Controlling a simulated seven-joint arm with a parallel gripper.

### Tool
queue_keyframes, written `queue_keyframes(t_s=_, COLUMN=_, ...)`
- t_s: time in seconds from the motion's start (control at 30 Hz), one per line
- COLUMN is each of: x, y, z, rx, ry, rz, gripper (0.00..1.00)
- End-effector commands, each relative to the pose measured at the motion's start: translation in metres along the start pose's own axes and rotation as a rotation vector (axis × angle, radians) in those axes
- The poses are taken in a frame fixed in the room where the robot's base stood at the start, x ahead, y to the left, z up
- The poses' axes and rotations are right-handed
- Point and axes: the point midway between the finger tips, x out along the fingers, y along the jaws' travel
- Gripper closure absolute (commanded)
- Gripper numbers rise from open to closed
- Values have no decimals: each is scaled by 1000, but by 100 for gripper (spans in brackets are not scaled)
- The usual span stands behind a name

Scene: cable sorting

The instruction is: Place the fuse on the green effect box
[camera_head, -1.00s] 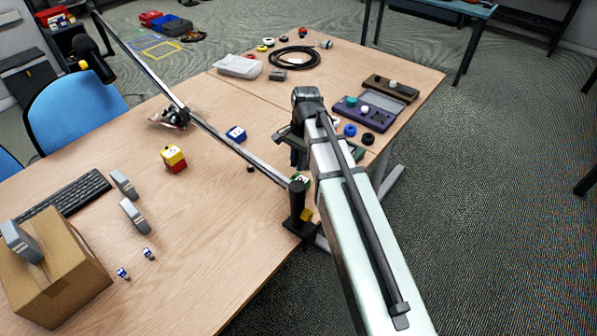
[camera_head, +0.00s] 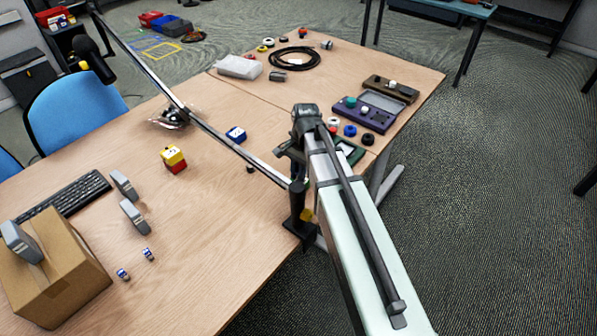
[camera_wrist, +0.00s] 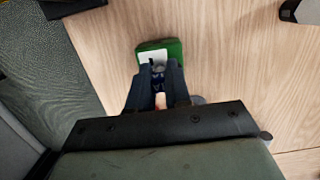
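My gripper (camera_wrist: 158,82) points down over the table near its edge. In the wrist view its dark fingers are close together, with a small blue-and-grey piece, seemingly the fuse (camera_wrist: 158,70), between them. Just beyond the fingertips is a green block (camera_wrist: 174,47) with a white patch, partly covered by the fingers. I cannot tell whether they touch. In the head view the green effect box (camera_head: 351,151) lies by the right table edge, partly behind my arm. I cannot tell whether it is the green block in the wrist view.
A black post (camera_head: 297,203) with a long slanting bar stands close to my gripper. Purple (camera_head: 366,113) and brown (camera_head: 391,88) boxes lie beyond. Two small blue-white pieces (camera_head: 148,254) lie near the cardboard box (camera_head: 65,275).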

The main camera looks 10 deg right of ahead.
Motion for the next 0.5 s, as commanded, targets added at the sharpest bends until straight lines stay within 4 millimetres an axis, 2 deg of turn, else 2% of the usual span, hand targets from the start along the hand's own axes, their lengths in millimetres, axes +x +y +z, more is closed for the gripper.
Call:
queue_keyframes(t_s=0.03, x=0, y=0, z=0, rx=0, ry=0, rz=0, gripper=76)
queue_keyframes(t_s=0.23, x=0, y=0, z=0, rx=0, ry=0, rz=0, gripper=58)
queue_keyframes(t_s=0.5, x=-1, y=0, z=0, rx=0, ry=0, rz=0, gripper=58)
